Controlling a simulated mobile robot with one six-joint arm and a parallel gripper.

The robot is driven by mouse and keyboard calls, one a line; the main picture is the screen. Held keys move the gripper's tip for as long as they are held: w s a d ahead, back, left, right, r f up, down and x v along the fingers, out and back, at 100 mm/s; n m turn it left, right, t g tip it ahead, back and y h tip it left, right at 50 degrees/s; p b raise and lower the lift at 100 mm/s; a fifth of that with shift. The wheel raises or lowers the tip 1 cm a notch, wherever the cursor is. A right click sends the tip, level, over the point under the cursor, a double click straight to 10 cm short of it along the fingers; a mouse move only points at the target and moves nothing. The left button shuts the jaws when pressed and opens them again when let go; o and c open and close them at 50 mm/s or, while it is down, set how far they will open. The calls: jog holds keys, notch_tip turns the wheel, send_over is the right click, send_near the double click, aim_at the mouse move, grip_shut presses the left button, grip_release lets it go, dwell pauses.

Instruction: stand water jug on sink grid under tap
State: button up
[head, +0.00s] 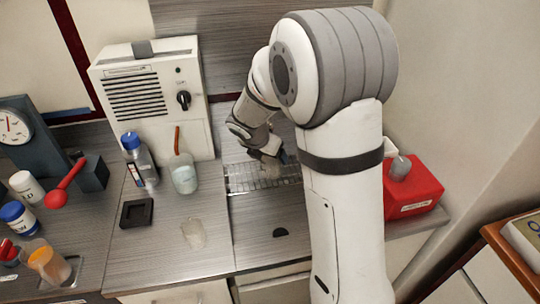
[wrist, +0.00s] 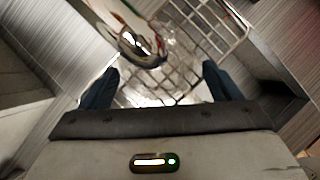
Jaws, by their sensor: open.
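My gripper (head: 272,156) is low over the sink grid (head: 245,180), its fingers apart. In the wrist view, the two dark blue fingertips of my gripper (wrist: 160,84) stand either side of the wire grid (wrist: 232,22). A clear, see-through shape, apparently the water jug (wrist: 182,52), stands on the grid just beyond the fingers; its outline is faint and I cannot tell whether they touch it. A shiny metal tap (wrist: 143,48) overhangs the grid beside this shape. In the head view my arm hides the tap and most of the jug.
A clear cup (head: 193,233) stands on the front counter. A beaker (head: 184,176), a blue-capped bottle (head: 140,160) and a black square holder (head: 137,212) are left of the grid. A vented box (head: 150,95) stands behind; a red box (head: 415,190) is right of my arm.

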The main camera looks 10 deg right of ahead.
jog(key=v, duration=0.9)
jog(key=s+d+r+m+y, duration=0.1)
jog(key=s+d+m+y, duration=0.1)
jog(key=s+m, duration=1)
jog(key=s+d+r+m+g+y, duration=0.1)
jog(key=s+d+r+m, duration=0.1)
jog(key=s+m, duration=1)
jog(key=m, duration=0.3)
jog(key=shift+d+m+g+y, duration=0.2)
jog(key=shift+m+g+y, duration=0.1)
jog(key=shift+m+y, duration=0.1)
jog(key=shift+r, duration=0.1)
jog(key=shift+c, duration=0.2)
